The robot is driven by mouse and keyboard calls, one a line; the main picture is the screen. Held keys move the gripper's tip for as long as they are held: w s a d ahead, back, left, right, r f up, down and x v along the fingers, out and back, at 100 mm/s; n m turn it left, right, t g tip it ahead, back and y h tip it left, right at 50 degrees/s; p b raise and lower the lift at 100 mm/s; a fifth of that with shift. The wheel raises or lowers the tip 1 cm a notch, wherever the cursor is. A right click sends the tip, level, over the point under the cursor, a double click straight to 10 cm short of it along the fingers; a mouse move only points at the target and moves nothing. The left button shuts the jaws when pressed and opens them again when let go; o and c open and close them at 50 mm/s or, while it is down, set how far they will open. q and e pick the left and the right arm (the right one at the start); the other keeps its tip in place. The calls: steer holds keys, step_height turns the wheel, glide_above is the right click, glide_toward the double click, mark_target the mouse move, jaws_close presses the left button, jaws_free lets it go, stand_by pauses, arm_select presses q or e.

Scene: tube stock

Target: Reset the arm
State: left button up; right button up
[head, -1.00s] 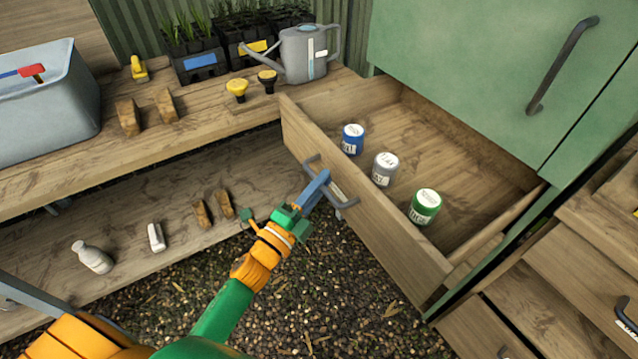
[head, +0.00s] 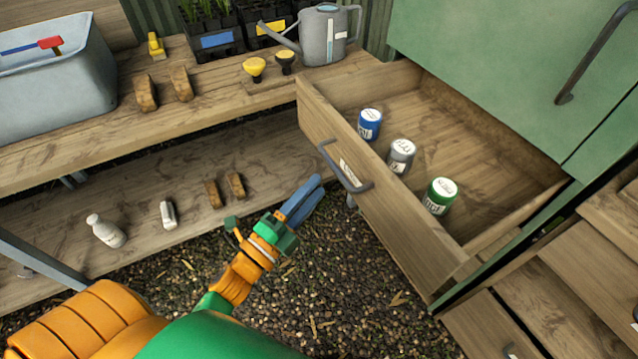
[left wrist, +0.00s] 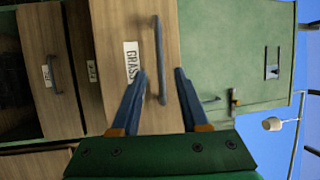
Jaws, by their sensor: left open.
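My left gripper (head: 312,186) is open and empty, just left of and apart from the grey handle (head: 345,168) of the open wooden drawer (head: 385,222). In the left wrist view the two blue fingers of my gripper (left wrist: 160,74) stand wide apart, and the bar handle (left wrist: 159,60) shows between and beyond them. A label (left wrist: 131,62) reading GRASS is on the drawer front. My right gripper is not in view.
A wooden bench (head: 120,128) stands at the left with a metal bin (head: 60,100), a watering can (head: 325,36) and seed trays. A lower shelf (head: 130,195) holds a white bottle (head: 106,231). Gravel floor (head: 340,300) is free below the drawer. A green cabinet (head: 480,70) rises behind it.

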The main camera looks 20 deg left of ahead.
arm_select(q)
steer(key=s+a+f+n+g+y+p, duration=0.1)
steer(key=s+f+n+g+y+p, duration=0.25)
steer(key=f, duration=0.65)
steer(key=s+a+f+n+g+y+p, duration=0.1)
steer(key=s+f+n+g+p, duration=0.15)
steer(key=f+n+g, duration=0.55)
steer(key=s+f+n+g+p, duration=0.2)
steer(key=s+f, duration=0.5)
steer(key=s, duration=0.5)
steer(key=s+f+n+g+p, duration=0.2)
steer(key=s+f+n+g, duration=0.2)
steer(key=s+f, duration=0.3)
steer(key=s+g, duration=0.1)
steer(key=s, duration=0.4)
steer(key=shift+s+y, duration=0.15)
steer(key=shift+y, duration=0.2)
